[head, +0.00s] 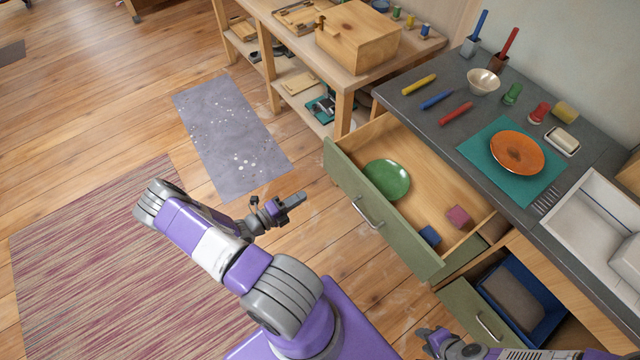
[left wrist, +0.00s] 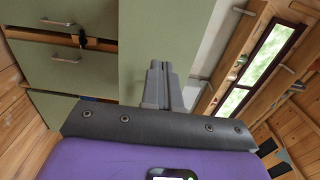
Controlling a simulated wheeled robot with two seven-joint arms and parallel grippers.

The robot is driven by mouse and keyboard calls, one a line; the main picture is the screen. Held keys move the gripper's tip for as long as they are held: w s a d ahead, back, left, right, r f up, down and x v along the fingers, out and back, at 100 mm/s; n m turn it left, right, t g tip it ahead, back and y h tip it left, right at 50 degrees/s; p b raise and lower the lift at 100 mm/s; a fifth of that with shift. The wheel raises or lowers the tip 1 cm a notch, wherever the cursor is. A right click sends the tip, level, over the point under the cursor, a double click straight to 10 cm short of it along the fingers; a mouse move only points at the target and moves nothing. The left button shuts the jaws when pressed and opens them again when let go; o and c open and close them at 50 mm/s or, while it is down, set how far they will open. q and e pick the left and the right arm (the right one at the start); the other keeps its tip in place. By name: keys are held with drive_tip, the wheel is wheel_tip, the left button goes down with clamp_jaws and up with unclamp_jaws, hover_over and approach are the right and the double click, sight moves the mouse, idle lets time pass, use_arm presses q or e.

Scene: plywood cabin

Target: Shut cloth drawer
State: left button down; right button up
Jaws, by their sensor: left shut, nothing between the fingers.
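Two green-fronted drawers stand open under the grey counter. The lower drawer (head: 461,303) holds a blue bin (head: 545,312) with a grey-brown item that looks like folded cloth. The upper drawer (head: 345,178) is pulled far out and holds a green plate (head: 386,180), a blue block (head: 429,236) and a pink block (head: 458,216). My left gripper (head: 296,200) is shut and empty, in the air left of the upper drawer's front. Its shut fingers (left wrist: 160,72) also show before green panels in the left wrist view. My right gripper (head: 424,334) is left of the lower drawer; its jaw state is unclear.
The counter (head: 440,105) bears an orange plate (head: 517,152) on a teal mat, a bowl (head: 484,81), markers and a white sink (head: 590,215). A wooden workbench (head: 285,40) stands behind. Floor with a grey mat (head: 230,135) and striped rug (head: 110,265) is open at left.

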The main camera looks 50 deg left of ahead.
sight(340, 174)
use_arm(q)
drive_tip(key=w, duration=0.4)
drive_tip(key=w+b, duration=0.1)
drive_tip(key=w, duration=0.3)
drive_tip(key=w+d, duration=0.1)
drive_tip(key=w, duration=0.3)
drive_tip(key=shift+w+d+f+b, duration=0.1)
drive_tip(key=shift+b, duration=0.3)
drive_tip(key=shift+w, duration=0.5)
